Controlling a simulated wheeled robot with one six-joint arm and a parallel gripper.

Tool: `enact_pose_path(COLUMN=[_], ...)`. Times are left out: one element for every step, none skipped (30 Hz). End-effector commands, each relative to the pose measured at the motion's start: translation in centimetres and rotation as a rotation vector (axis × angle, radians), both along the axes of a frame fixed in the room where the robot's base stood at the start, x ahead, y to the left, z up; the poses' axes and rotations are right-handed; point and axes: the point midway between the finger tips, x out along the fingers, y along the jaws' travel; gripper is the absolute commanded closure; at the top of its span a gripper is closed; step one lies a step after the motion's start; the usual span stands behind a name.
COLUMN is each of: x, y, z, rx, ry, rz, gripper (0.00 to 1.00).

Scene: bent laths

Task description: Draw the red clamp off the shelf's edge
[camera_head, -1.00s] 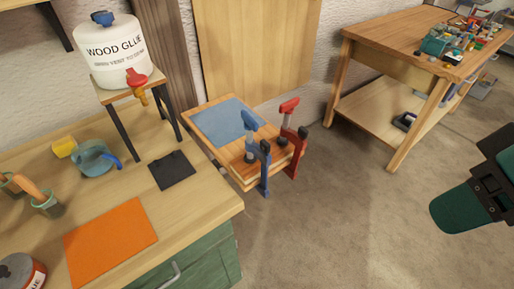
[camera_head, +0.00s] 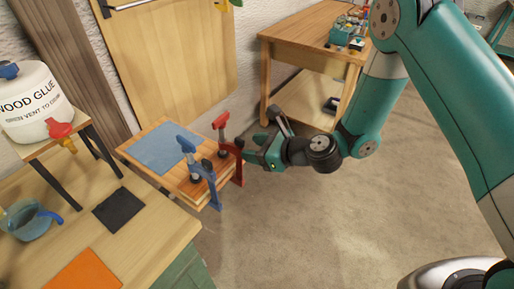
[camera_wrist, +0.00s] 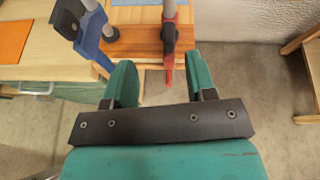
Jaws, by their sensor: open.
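The red clamp (camera_head: 236,160) stands upright on the edge of the small wooden shelf (camera_head: 168,182), beside the blue clamp (camera_head: 213,180). My gripper (camera_head: 256,150) is just to the right of the red clamp in the head view, with its teal fingers pointing at it. In the wrist view my gripper (camera_wrist: 160,75) is open and empty. The red clamp (camera_wrist: 168,62) is ahead of it, between the lines of the two fingers. The blue clamp (camera_wrist: 90,35) is to the left, beyond the left finger. Whether a finger touches the red clamp cannot be told.
A blue-grey sheet (camera_head: 159,147) lies on the shelf. The workbench (camera_head: 150,240) with a wood glue jug (camera_head: 35,105) is at the left. A wooden table (camera_head: 300,45) stands behind my arm. Open floor (camera_head: 290,230) lies in front of the shelf.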

Motion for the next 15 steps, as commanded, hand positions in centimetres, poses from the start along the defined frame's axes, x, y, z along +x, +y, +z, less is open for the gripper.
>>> enact_pose_path(x=[0.2,0.3,0.4,0.5,0.6,0.8,0.9,1.0,1.3,1.5,1.7,2.0,2.3,2.5,2.9], y=[-0.3,-0.4,-0.5,-0.5,-0.4,-0.3,-0.1,0.1,0.4,0.7,1.0,1.5,1.8,2.1,2.6], z=[-0.9,-1.2,-1.5,-1.7,-1.8,-2.0,-2.0,-2.1,-2.2,-2.3,-2.5,-2.6,-2.9,-3.1,-3.3], rx=[0.028,0.043,0.056,0.064,0.067,0.071,0.071,0.071,0.071,0.071,0.070,0.071,0.070,0.069,0.069], ry=[0.038,0.055,0.070,0.078,0.083,0.087,0.086,0.086,0.085,0.084,0.083,0.083,0.083,0.082,0.082], rz=[-0.044,-0.065,-0.085,-0.096,-0.102,-0.106,-0.106,-0.106,-0.105,-0.103,-0.103,-0.104,-0.103,-0.101,-0.102], gripper=[0.49,0.49,0.49,0.49,0.49,0.49,0.49,0.49,0.49,0.49,0.49,0.49,0.49,0.49,0.49])
